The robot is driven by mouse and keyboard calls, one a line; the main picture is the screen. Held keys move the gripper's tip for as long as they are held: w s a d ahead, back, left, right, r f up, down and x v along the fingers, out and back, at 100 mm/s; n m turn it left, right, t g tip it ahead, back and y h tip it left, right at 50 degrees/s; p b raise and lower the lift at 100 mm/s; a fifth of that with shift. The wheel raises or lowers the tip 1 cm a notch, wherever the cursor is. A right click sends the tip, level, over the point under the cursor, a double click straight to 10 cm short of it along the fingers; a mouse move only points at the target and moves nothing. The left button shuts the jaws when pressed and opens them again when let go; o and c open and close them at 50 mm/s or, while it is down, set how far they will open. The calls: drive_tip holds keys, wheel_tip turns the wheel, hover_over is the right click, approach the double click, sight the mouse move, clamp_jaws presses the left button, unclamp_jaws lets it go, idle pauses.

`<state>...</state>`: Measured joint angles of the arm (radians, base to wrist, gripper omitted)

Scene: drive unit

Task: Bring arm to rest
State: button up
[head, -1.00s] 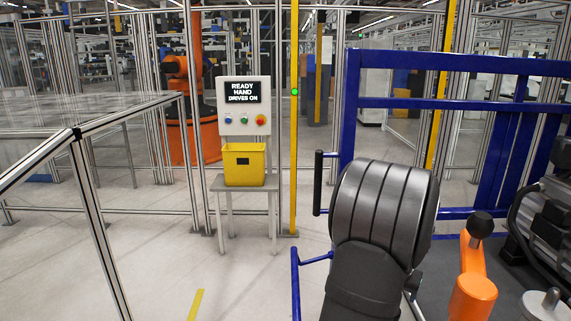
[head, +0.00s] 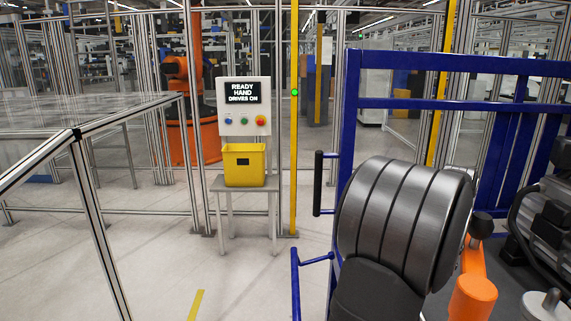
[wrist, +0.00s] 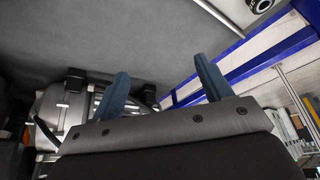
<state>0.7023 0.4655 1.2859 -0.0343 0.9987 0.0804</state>
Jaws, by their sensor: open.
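My gripper (wrist: 161,66) shows in the wrist view with its two blue fingers spread apart and nothing between them. In the head view my dark ribbed arm link fills the lower right middle and leans to the right; my gripper cannot be made out there. In the wrist view a grey surface and a metallic unit (wrist: 60,105) with black blocks lie beyond the fingers. Whether the fingers are near any of it is hard to tell.
A blue frame (head: 440,104) stands behind my arm. An orange part with a black knob (head: 472,292) and a dark motor-like unit (head: 552,225) are at right. A yellow bin (head: 244,166) sits below a panel (head: 243,119) reading "READY HAND DRIVES ON".

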drive_tip(key=s+d+r+m, duration=0.2)
drive_tip(key=s+r, duration=0.5)
drive_tip(key=s, duration=0.4)
drive_tip(key=s+d+r+m+g+h, duration=0.1)
drive_tip(key=s+d+r+m, duration=0.1)
drive_tip(key=s+d+r, duration=0.2)
drive_tip(key=s+d+r+m+g, duration=0.1)
drive_tip(key=s+d+r+m, duration=0.2)
drive_tip(key=s+r, duration=0.8)
drive_tip(key=shift+s, duration=3.65)
drive_tip(key=shift+d, duration=0.1)
